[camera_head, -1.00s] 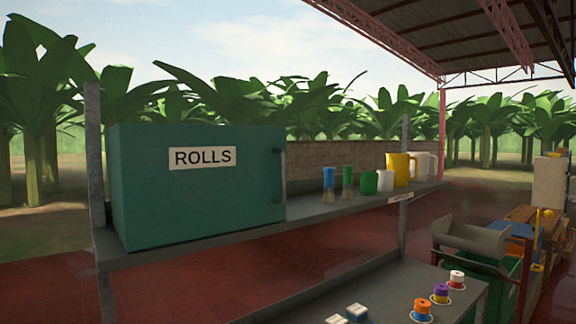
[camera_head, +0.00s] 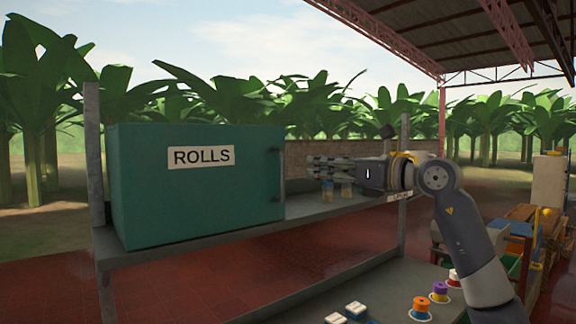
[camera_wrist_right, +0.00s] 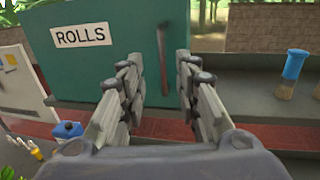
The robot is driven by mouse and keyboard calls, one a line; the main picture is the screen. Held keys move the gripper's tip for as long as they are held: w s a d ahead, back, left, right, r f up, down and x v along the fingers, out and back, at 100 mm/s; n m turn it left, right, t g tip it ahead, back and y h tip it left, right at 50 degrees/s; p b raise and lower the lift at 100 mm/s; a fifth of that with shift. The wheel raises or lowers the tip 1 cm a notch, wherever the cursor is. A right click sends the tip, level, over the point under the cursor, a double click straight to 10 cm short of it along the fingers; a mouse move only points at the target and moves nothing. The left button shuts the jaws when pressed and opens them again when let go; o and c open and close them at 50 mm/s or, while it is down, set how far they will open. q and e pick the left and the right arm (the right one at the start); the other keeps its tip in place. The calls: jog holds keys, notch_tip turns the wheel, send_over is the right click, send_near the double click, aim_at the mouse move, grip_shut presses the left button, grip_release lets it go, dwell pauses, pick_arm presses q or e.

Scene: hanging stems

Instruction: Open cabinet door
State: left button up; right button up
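The green cabinet (camera_head: 190,205) with a "ROLLS" label (camera_head: 201,157) stands on a grey shelf, its door closed. A dark vertical handle (camera_head: 282,176) is at the door's right edge. My right gripper (camera_head: 311,169) is to the right of the handle, its fingers pointing left towards it, with a small gap. In the right wrist view, the gripper (camera_wrist_right: 158,80) is open and empty. The handle (camera_wrist_right: 162,58) shows beyond the fingertips, between the two fingers in the picture. The cabinet (camera_wrist_right: 110,65) fills the middle there. My left gripper is not in view.
The grey shelf (camera_head: 170,244) carries the cabinet and brushes (camera_head: 327,191) behind my right gripper; a blue-handled brush (camera_wrist_right: 293,66) shows right of the fingers. Coloured spools (camera_head: 420,307) and small white-topped blocks (camera_head: 355,310) sit on the lower table. Shelf posts (camera_head: 94,155) stand at both ends.

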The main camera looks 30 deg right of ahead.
jog(key=p+x, duration=0.5)
jog(key=x, duration=0.5)
jog(key=shift+w+p, duration=0.3)
jog(key=shift+w, duration=0.15)
jog(key=shift+c, duration=0.2)
grip_shut()
